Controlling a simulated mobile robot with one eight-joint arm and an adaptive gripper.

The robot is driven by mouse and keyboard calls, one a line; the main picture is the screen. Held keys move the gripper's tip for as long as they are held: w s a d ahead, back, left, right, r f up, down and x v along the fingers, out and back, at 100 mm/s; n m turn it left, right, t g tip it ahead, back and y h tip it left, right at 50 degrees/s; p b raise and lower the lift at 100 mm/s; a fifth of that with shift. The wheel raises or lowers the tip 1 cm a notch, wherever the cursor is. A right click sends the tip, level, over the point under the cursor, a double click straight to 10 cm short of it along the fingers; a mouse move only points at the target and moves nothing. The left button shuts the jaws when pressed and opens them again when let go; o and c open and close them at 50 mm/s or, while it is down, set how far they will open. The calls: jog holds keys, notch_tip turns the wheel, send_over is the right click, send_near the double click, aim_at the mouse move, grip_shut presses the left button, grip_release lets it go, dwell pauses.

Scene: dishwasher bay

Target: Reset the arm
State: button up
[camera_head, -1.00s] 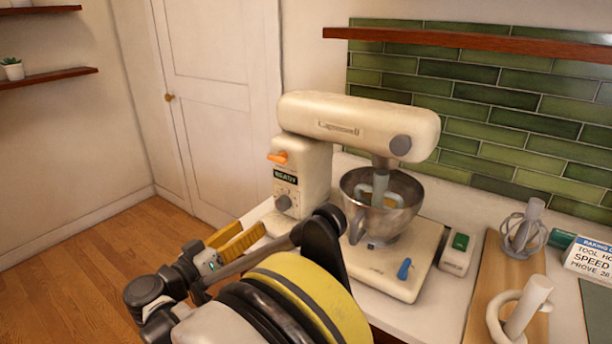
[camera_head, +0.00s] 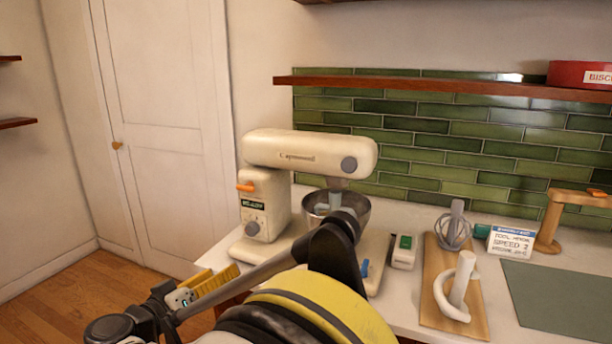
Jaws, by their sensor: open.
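My gripper (camera_head: 212,283) shows at the lower left, with yellow fingers beside a grey body with a small light. It is open, and I see nothing between the fingers. It is in front of the counter, to the lower left of a cream stand mixer (camera_head: 310,152). My yellow and black arm covers the lower middle of the view and hides part of the mixer's base. The mixer's head is level above a steel bowl (camera_head: 352,204), and a grey tool hangs into the bowl.
A wooden board (camera_head: 436,262) holds a whisk (camera_head: 455,230) and a white hook tool (camera_head: 458,290). A small box with a green switch (camera_head: 404,250), a printed card (camera_head: 510,243), a grey-green mat (camera_head: 560,290) and a wooden stand (camera_head: 552,225) share the counter. A shelf (camera_head: 450,90) runs above.

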jog(key=s+d+r+g+y, duration=0.2)
jog(key=d+g, duration=0.4)
jog(key=d, duration=1.8)
jog(key=s+d+f+y, duration=0.2)
jog(key=s+d, duration=0.5)
jog(key=s, duration=0.3)
jog(key=s+d+f+g+y, duration=0.1)
jog(key=s+d+f+y, duration=0.1)
jog(key=s+d, duration=0.5)
jog(key=s+y, duration=0.1)
jog(key=s, duration=0.3)
jog(key=shift+f, duration=0.25)
jog(key=shift+s, duration=0.1)
jog(key=shift+c, duration=0.5)
